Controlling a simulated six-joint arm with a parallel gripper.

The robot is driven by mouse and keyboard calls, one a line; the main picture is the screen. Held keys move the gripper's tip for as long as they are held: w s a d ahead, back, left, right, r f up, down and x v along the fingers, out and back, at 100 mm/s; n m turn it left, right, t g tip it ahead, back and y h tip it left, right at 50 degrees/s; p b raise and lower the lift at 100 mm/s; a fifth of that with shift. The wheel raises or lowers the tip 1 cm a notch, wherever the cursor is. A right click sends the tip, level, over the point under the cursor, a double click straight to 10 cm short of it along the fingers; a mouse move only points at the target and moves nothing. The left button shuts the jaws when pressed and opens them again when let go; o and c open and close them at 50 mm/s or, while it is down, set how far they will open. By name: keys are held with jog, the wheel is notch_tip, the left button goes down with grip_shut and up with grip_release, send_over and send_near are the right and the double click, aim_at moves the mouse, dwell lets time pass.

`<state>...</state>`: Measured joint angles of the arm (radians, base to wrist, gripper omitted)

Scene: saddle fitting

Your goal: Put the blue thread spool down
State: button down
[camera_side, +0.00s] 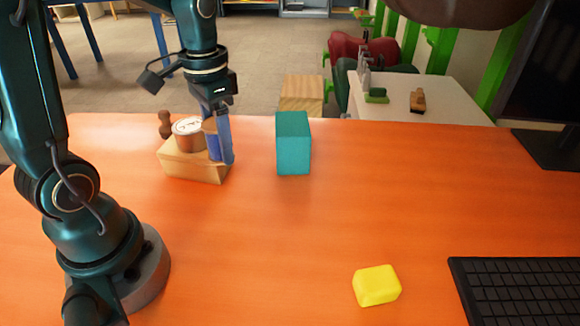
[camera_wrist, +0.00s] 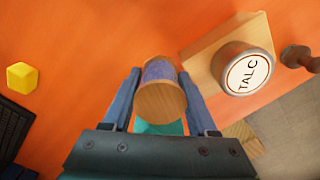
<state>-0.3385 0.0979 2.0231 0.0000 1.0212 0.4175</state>
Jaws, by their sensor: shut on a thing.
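The thread spool (camera_wrist: 159,72) has pale wooden ends and a band of blue thread. In the wrist view it sits between the two blue fingers of my gripper (camera_wrist: 160,84), with one round wooden end facing the camera. In the side view my gripper (camera_side: 219,140) points down beside the right end of a pale wooden block (camera_side: 195,165). The fingers hide most of the spool there; only a bit of its wooden end (camera_side: 209,125) shows. I cannot tell whether the spool's underside touches the table.
A tin marked TALC (camera_wrist: 247,73) stands on the wooden block, with a dark wooden peg-like piece (camera_side: 165,124) behind. A teal block (camera_side: 293,145) stands to the right. A yellow block (camera_side: 377,286) and a keyboard (camera_side: 520,290) are nearer. The orange table's middle is clear.

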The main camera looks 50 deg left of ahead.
jog(key=shift+s+a+r, duration=0.25)
jog(key=shift+a+r, duration=0.3)
jog(key=shift+a, duration=0.3)
jog(key=shift+m, duration=0.4)
jog(key=shift+d+m, duration=0.2)
jog(key=shift+m, duration=0.4)
jog(key=d+m, duration=0.6)
jog(key=m, duration=0.5)
send_over(278, 300)
notch_tip(278, 300, down, 7)
jog(key=shift+r, duration=0.15)
jog(key=shift+d+f, duration=0.1)
jog(key=shift+f, duration=1.9)
jog(key=shift+f, duration=0.15)
